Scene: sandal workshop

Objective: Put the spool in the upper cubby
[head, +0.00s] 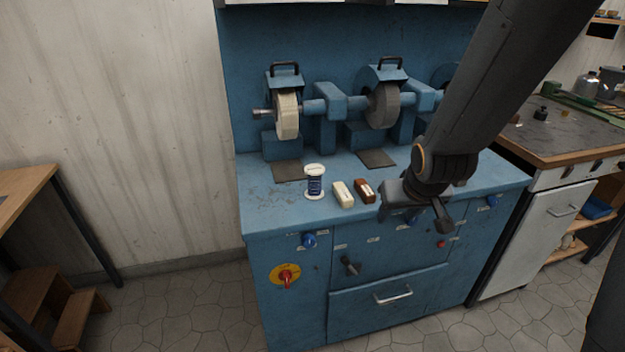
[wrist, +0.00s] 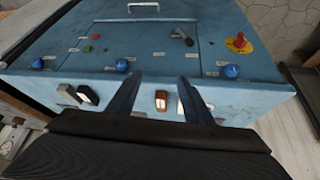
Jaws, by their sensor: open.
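The spool (head: 314,182) stands upright near the front left of the blue bench top (head: 262,202). It has white ends and a dark blue middle with a label. My gripper (head: 420,215) is open and empty, above the bench's front edge, to the right of the spool and apart from it. In the wrist view, my gripper (wrist: 159,80) shows two spread fingers with nothing held between them. I cannot make out the spool there; the right finger may hide it. No upper cubby can be clearly made out in either view.
A cream block (head: 344,194) and a brown block (head: 365,191) lie between the spool and my gripper. Grinding wheels (head: 287,115) stand behind. Knobs and a red switch (head: 286,278) stick out of the bench front. Floor in front is clear.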

